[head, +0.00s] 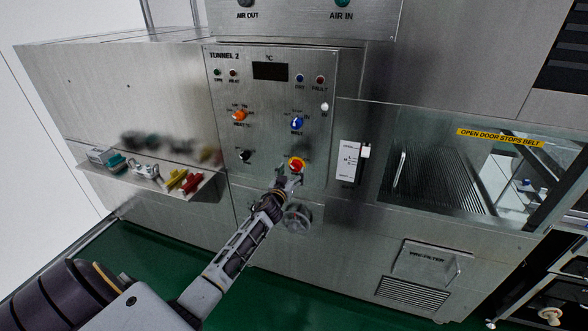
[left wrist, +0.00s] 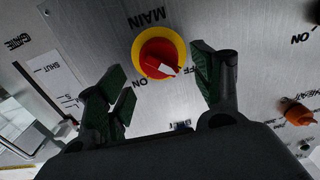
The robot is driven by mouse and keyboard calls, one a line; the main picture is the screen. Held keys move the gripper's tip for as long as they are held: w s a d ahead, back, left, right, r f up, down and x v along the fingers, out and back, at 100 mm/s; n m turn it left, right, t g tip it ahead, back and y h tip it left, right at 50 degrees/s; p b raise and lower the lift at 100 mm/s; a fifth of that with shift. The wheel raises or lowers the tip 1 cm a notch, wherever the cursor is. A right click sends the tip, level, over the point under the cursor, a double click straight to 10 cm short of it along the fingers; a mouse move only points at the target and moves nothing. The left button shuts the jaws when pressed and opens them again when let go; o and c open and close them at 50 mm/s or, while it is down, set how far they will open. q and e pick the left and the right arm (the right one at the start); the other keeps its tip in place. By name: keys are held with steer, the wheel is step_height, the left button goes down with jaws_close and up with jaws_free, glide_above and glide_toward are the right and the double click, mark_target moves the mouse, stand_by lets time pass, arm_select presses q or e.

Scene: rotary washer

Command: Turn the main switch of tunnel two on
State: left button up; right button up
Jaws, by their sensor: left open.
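The main switch (head: 296,165) is a red knob on a yellow disc, low on the panel marked TUNNEL 2 (head: 222,130). In the left wrist view the main switch (left wrist: 155,50) appears upside down, with MAIN, OFF and ON printed around it. Its white mark points toward OFF. My left gripper (head: 288,182) is open just below the switch in the head view. In the left wrist view the left gripper (left wrist: 165,80) has its fingers apart on either side of the knob, with no clear contact. My right gripper is not in view.
An orange knob (head: 239,115), a blue knob (head: 297,123) and a black knob (head: 245,156) share the panel. A white slide plate (head: 348,160) is to the right. A shelf (head: 205,188) with small items juts out at left. A round fitting (head: 297,217) lies below the gripper.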

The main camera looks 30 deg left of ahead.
mark_target(294, 168)
arm_select(q)
steer(key=shift+x, duration=1.7)
steer(key=c, duration=1)
